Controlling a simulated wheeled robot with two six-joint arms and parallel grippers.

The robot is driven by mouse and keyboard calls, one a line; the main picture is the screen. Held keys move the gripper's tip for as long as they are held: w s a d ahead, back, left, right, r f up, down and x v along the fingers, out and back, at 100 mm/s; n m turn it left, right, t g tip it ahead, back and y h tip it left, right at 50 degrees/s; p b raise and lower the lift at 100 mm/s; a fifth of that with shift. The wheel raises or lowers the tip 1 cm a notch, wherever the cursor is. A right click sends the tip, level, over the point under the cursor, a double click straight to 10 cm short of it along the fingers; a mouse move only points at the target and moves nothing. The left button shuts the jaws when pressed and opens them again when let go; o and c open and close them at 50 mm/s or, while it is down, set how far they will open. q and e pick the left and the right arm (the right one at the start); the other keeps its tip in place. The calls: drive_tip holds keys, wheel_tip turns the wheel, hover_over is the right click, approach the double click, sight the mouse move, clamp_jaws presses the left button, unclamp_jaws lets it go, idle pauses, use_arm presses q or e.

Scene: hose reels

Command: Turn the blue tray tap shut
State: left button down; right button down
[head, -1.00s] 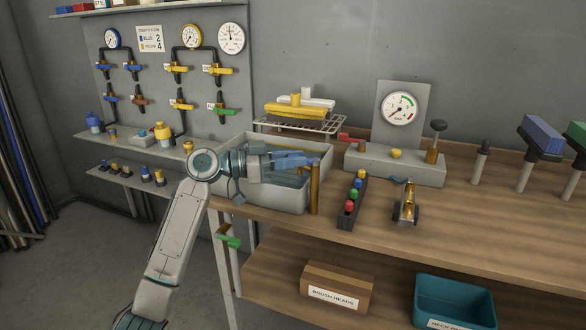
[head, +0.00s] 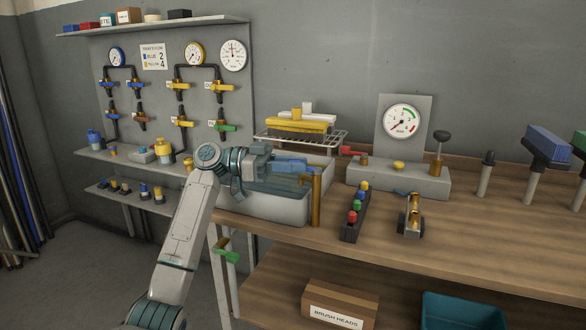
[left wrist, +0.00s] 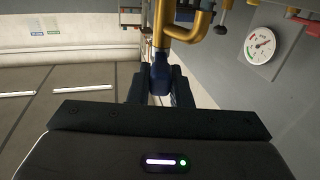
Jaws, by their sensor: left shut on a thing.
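The blue tray tap handle (head: 296,164) sits by the top of a brass standpipe (head: 317,200) at the right end of the grey tray (head: 262,209). My left gripper (head: 278,163) reaches in over the tray from the left and is shut on the blue handle. In the left wrist view the blue handle (left wrist: 160,78) lies between the two dark fingers, with the brass pipe (left wrist: 183,32) just beyond it. The fingers partly hide the handle. My right gripper is not in view.
Right of the standpipe are a strip of coloured knobs (head: 355,212), a brass fitting (head: 412,215) and a grey gauge block (head: 400,178). A wire rack (head: 325,138) with yellow and white pieces stands behind the tray. The bench's right front is clear.

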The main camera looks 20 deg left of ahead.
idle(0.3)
use_arm(q)
drive_tip(key=c, duration=1.3)
unclamp_jaws()
drive_tip(key=b+v, duration=0.1)
drive_tip(key=v, duration=0.9)
drive_tip(key=shift+a, duration=0.4)
